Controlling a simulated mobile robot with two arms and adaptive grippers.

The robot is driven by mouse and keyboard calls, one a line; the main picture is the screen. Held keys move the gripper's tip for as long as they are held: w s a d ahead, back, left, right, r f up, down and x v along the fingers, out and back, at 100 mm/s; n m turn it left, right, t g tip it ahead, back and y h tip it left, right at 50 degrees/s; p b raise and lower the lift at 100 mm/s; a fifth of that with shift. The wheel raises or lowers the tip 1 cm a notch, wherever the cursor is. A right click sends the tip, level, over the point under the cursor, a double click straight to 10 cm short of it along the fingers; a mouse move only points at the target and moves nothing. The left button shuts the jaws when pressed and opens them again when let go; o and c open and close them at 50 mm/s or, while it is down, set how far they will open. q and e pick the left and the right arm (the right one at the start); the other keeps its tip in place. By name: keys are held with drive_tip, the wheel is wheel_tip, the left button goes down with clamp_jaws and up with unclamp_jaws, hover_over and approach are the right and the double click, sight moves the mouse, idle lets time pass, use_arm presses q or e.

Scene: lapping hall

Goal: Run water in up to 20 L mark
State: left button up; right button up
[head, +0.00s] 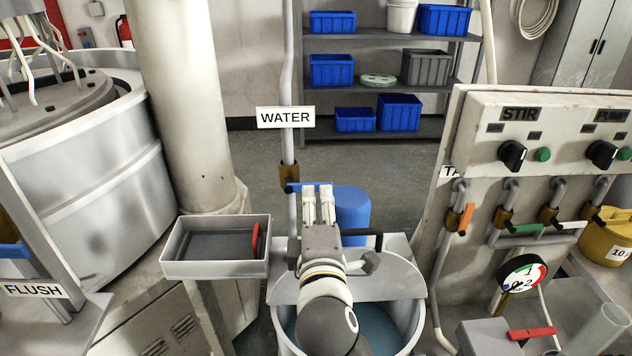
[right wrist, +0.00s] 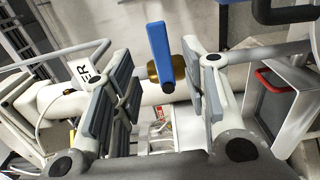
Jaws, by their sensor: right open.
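The white WATER sign (head: 286,117) hangs on a vertical grey pipe (head: 288,70). Below it is a brass valve (head: 289,176) with a blue lever (head: 296,187) pointing right. My right gripper (head: 318,196) is at the lever, above the tank. In the right wrist view the blue lever (right wrist: 158,52) stands between the open, spread finger pads (right wrist: 165,68), with a gap on each side. The round grey tank (head: 415,290) holds bluish water (head: 380,325); my right arm hides part of it. No 20 L mark is readable. My left gripper is out of view.
A grey tray (head: 215,270) with a red-handled item stands left of the tank. A blue container (head: 352,212) is behind the gripper. The control panel (head: 560,125) with several taps and a gauge (head: 521,275) is at the right. A thick column (head: 190,100) stands left.

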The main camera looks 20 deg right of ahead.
sight(316, 189)
drive_tip(key=p+x, duration=0.1)
drive_tip(key=x, duration=0.5)
drive_tip(key=shift+w+d+f, duration=0.15)
drive_tip(key=shift+w, duration=0.2)
clamp_jaws()
